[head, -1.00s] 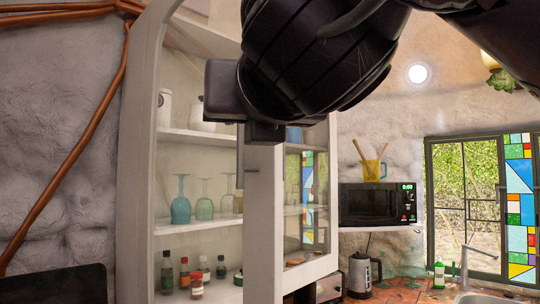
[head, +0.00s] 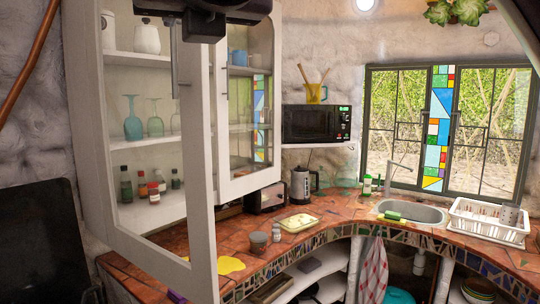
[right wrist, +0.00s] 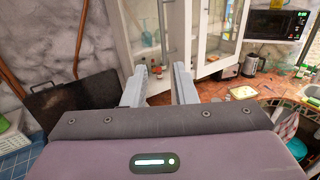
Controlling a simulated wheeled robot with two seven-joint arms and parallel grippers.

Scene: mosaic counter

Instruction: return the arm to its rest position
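My right gripper (right wrist: 158,85) shows in the right wrist view with its two pale fingers apart and nothing between them. In the head view, a dark part of my arm and gripper (head: 203,18) hangs in at the top edge, in front of the open cabinet. How far it is from the cabinet door is hard to tell. My left gripper is not in view.
The white cabinet (head: 90,150) stands with its near door (head: 200,170) swung open toward me. Glasses and bottles stand on its shelves. The mosaic counter (head: 330,208) holds a toaster, kettle (head: 301,186), food tray (head: 299,222) and dish rack (head: 487,222). A microwave (head: 316,124) sits on a shelf.

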